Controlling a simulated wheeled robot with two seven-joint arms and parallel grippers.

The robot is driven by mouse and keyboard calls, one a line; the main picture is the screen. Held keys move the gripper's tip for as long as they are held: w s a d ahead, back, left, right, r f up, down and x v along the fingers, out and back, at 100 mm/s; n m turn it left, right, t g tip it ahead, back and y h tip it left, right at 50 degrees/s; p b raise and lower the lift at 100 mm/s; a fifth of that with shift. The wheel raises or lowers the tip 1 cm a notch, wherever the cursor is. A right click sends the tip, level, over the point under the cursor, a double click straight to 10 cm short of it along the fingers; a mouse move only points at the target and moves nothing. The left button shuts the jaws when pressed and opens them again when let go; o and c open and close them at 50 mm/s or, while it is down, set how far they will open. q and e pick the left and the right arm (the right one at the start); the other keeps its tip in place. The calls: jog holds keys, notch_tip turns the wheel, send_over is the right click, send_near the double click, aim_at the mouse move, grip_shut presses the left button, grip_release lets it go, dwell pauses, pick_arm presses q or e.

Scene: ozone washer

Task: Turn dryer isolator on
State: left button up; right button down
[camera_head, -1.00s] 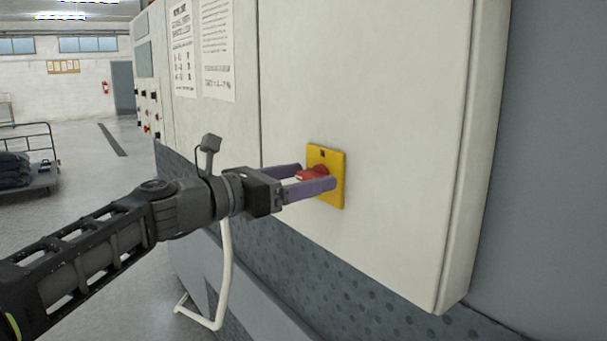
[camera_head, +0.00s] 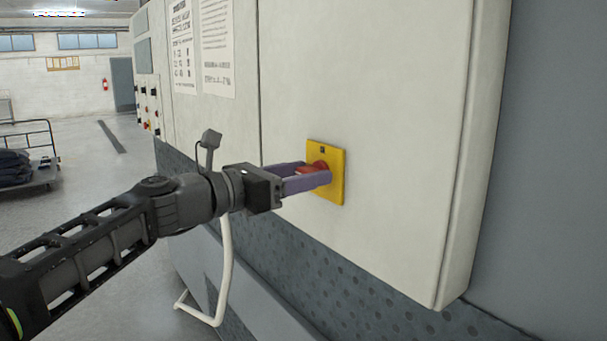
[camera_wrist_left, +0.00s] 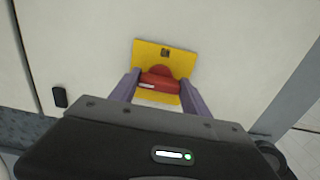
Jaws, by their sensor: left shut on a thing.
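The dryer isolator is a red rotary handle (camera_head: 308,169) on a square yellow plate (camera_head: 338,178), set in the pale cabinet door. My left gripper (camera_head: 312,178) reaches it from the left and is shut on the red handle, with one purple finger on each side. In the left wrist view the red handle (camera_wrist_left: 160,80) lies crosswise between the fingers, in front of the yellow plate (camera_wrist_left: 165,52). A small dark mark shows on the plate above the handle. The near finger hides part of the handle in the head view. My right gripper is not in view.
The pale cabinet (camera_head: 380,90) fills the middle, with a projecting right edge. Posted sheets (camera_head: 216,45) and a panel of small controls (camera_head: 148,108) are further left. A white bent tube (camera_head: 226,270) stands below my left arm. A cart (camera_head: 28,155) stands on the open floor at left.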

pick_arm(q)
jog(key=shift+m, duration=0.3)
jog(key=shift+s+d+f+m+b, duration=0.15)
jog(key=shift+m+b, duration=2.15)
jog(key=shift+m, duration=2.05)
jog(key=shift+a+f+m+b, duration=0.15)
jog(key=shift+m+b, duration=2.15)
jog(key=shift+m, duration=2.05)
jog(key=shift+d, duration=0.1)
jog(key=o, duration=1.4)
